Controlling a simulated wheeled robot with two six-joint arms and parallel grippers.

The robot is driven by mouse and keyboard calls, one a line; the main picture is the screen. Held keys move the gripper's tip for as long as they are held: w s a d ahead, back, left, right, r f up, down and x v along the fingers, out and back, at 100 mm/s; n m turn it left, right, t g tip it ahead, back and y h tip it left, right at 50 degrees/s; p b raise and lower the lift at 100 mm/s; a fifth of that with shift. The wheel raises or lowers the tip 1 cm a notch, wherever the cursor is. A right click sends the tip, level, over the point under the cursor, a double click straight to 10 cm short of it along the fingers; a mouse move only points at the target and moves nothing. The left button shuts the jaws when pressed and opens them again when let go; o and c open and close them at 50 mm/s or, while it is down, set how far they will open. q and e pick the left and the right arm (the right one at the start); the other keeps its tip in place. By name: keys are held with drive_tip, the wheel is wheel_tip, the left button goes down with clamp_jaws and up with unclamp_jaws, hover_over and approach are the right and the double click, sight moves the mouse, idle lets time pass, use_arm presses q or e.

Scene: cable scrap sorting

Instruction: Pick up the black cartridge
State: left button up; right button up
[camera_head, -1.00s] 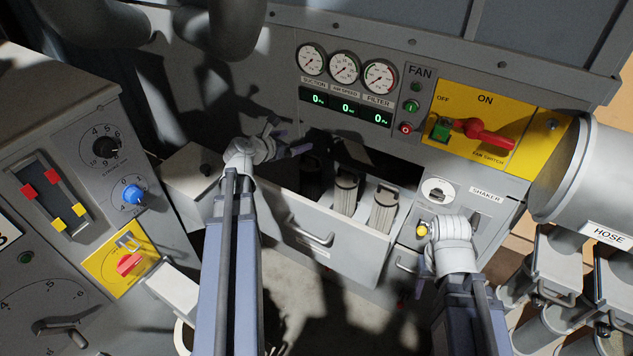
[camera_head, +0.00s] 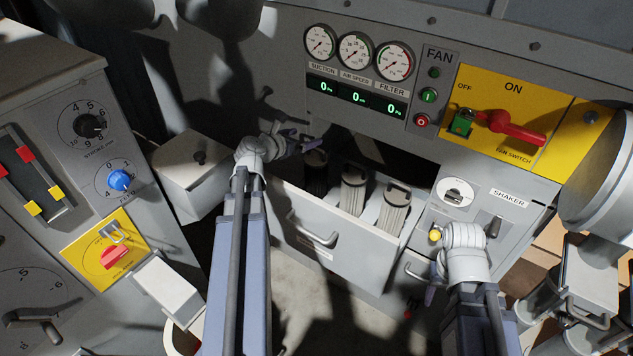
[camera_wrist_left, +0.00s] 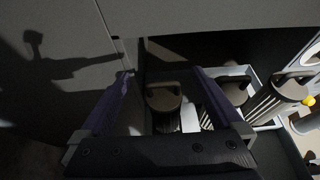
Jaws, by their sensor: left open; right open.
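The black cartridge (camera_head: 316,175) stands at the left end of the open drawer (camera_head: 318,225), partly in shadow and partly hidden by my left gripper. In the left wrist view its dark round top with a handle (camera_wrist_left: 163,97) shows between the two fingers. My left gripper (camera_head: 303,142) is open above it, with no grasp visible. Two lighter, ribbed cartridges with dark tops, one in the middle (camera_head: 353,192) and one at the right (camera_head: 394,210), stand in the same drawer. My right gripper (camera_head: 436,285) is open and empty in front of the shaker panel, its fingers largely hidden.
The drawer's front wall and the machine face above it bound the space around the cartridges. A grey box with a knob (camera_head: 195,172) stands left of the drawer. The shaker panel (camera_head: 455,200) is at the right, and a control cabinet (camera_head: 75,190) at the far left.

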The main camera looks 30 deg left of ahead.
use_arm(q)
drive_tip(key=b, duration=0.6)
approach(316, 149)
drive_tip(key=x, duration=0.4)
drive_tip(key=b+x, duration=0.1)
drive_tip(key=x, duration=0.2)
drive_tip(key=b+x, duration=0.1)
drive_tip(key=x, duration=0.2)
drive_tip(key=shift+w+a+f, duration=0.2)
drive_tip(key=shift+w+f, duration=0.05)
drive_tip(key=shift+w, duration=0.1)
drive_tip(key=shift+s, duration=0.1)
drive_tip(key=shift+c, duration=0.5)
clamp_jaws()
